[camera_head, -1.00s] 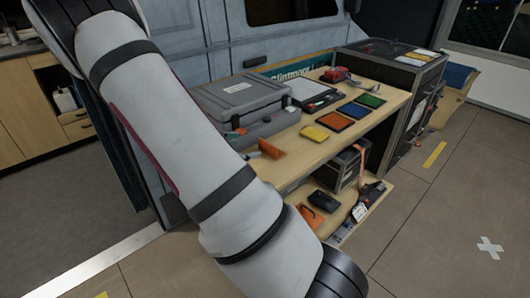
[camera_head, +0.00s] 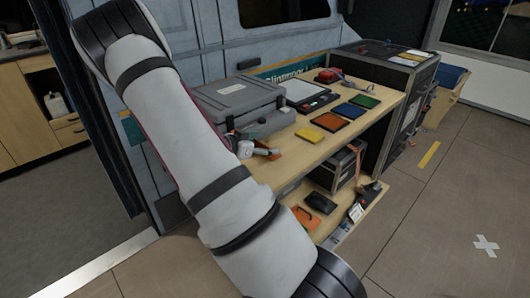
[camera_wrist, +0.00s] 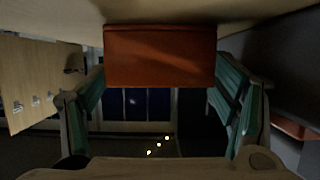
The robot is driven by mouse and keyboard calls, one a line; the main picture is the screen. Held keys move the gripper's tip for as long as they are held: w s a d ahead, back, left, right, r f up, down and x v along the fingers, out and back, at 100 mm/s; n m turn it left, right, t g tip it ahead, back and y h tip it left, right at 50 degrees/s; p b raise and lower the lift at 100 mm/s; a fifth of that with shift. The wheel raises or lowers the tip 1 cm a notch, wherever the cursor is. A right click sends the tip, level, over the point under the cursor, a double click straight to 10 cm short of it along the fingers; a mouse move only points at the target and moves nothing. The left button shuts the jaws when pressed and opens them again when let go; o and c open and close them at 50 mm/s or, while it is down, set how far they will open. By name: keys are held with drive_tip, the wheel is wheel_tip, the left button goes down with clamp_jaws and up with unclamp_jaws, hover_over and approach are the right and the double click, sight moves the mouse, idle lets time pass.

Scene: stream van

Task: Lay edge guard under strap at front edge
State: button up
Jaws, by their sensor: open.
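The orange edge guard (camera_head: 276,154) lies on the wooden top at its front left, partly covered by my gripper in the head view. My gripper (camera_head: 272,152) is at the guard. An orange strap (camera_head: 358,161) runs down the front of a black case (camera_head: 342,166) on the lower shelf. Its far end is hard to make out.
A grey toolbox (camera_head: 238,97) stands behind my gripper. The lower shelf holds a dark object (camera_head: 320,203) and an orange handled piece (camera_head: 304,219).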

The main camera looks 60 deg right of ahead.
drive_tip(key=c, duration=0.9)
drive_tip(key=shift+r, duration=0.15)
drive_tip(key=shift+c, duration=0.2)
